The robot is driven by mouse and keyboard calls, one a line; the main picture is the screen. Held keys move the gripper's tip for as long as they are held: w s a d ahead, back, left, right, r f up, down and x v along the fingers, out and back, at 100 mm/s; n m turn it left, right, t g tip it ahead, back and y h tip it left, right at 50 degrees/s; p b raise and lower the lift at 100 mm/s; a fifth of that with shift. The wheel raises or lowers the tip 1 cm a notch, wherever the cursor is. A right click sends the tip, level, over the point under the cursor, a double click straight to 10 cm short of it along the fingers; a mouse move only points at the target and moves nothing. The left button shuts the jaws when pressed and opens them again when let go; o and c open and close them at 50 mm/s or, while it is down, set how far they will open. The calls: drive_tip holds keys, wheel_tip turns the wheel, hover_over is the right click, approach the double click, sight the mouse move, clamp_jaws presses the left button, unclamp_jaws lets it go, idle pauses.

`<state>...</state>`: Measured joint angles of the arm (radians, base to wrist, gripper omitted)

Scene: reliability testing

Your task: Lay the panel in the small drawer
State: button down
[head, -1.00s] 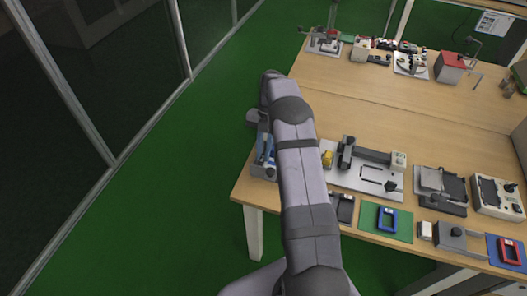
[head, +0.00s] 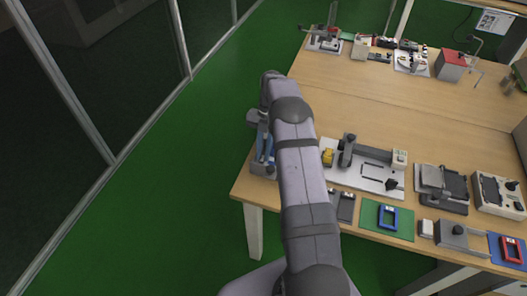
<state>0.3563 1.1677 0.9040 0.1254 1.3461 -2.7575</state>
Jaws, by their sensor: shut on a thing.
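My arm (head: 300,165) reaches from the bottom edge over the table's left front corner. Its wrist (head: 257,117) bends down there. My gripper and whatever it holds are hidden behind the arm. I cannot pick out the panel with certainty. A low grey unit with a black knob (head: 454,236) stands at the front right and may be the small drawer. I cannot tell whether it is open. A blue-framed device (head: 388,217) lies on a green mat (head: 405,234), and a red-framed one (head: 511,250) lies on a blue mat, both apart from my arm.
A blue and grey fixture (head: 264,155) stands under the wrist. A hinged grey unit (head: 441,188) and a control box (head: 497,195) stand farther right. The table's middle (head: 400,110) is clear.

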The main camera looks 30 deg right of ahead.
drive_tip(key=shift+f+b, duration=0.8)
drive_tip(key=shift+f, duration=0.4)
idle(0.6)
drive_tip(key=c, duration=1.7)
unclamp_jaws()
drive_tip(key=shift+o, duration=0.2)
drive_tip(key=shift+w, duration=0.1)
drive_tip(key=shift+r, duration=0.2)
